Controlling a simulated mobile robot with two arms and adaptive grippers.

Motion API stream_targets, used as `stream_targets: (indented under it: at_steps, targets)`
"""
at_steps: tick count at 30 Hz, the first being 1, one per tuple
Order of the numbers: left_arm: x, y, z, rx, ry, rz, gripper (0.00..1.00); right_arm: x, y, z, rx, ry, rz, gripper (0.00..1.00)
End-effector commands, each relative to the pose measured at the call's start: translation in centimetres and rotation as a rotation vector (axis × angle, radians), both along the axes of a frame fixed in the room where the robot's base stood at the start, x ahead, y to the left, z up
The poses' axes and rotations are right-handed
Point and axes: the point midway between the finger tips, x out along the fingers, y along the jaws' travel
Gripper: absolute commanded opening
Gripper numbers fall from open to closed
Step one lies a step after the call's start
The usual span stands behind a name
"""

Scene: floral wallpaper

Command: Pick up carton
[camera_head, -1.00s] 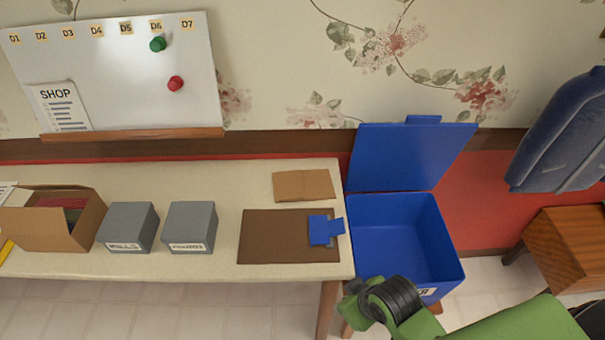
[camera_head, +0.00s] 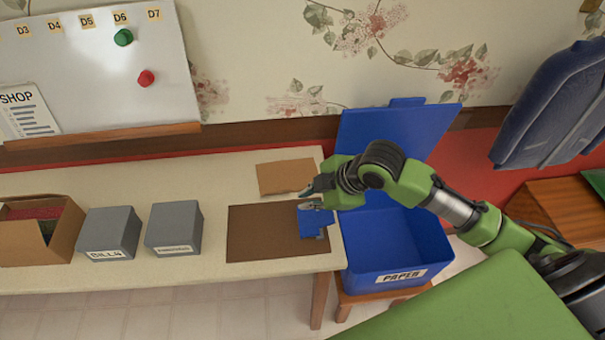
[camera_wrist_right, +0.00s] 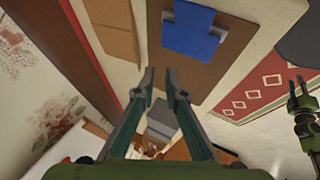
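A flat tan carton piece (camera_head: 286,177) lies on the table near its back right. It also shows in the right wrist view (camera_wrist_right: 107,28). A dark brown mat (camera_head: 258,235) lies in front of it, with a small blue folded object (camera_head: 312,222) on its right part, also seen in the wrist view (camera_wrist_right: 193,30). My right gripper (camera_head: 308,196) is above the table's right end, over the blue object and near the carton piece. Its fingers (camera_wrist_right: 158,82) are apart with nothing between them. My left gripper (camera_wrist_right: 297,88) shows small at the right of the wrist view, its fingers apart.
A blue bin (camera_head: 390,242) labelled PAPER, its lid raised, stands right of the table (camera_head: 80,182). Two grey boxes (camera_head: 109,233) (camera_head: 174,227) and an open cardboard box (camera_head: 28,243) stand on the left. A whiteboard (camera_head: 75,75) hangs behind.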

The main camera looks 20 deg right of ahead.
Motion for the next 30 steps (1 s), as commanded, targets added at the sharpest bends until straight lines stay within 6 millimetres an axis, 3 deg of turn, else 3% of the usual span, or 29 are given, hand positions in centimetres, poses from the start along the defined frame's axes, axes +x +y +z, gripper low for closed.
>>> stream_targets:
  at_steps: [3, 8, 21, 30]
  targets:
    - [0.3, 0.0, 0.0, 0.0, -0.004, 0.0, 0.25, 2.1, -2.1, 2.2, -0.047, -0.041, 0.067, 0.11]
    - [0.4, 0.0, 0.1, 0.0, -0.005, 0.0, 0.25, 3.1, -2.8, 2.9, -0.061, -0.056, 0.1, 0.11]
    - [0.4, 0.0, 0.8, -0.001, -0.005, 0.0, 0.25, 6.8, -0.5, -3.1, -0.059, -0.057, 0.099, 0.11]
    - [0.4, -0.1, 1.6, -0.001, -0.005, 0.001, 0.25, 8.0, 0.3, -4.8, -0.059, -0.055, 0.099, 0.11]
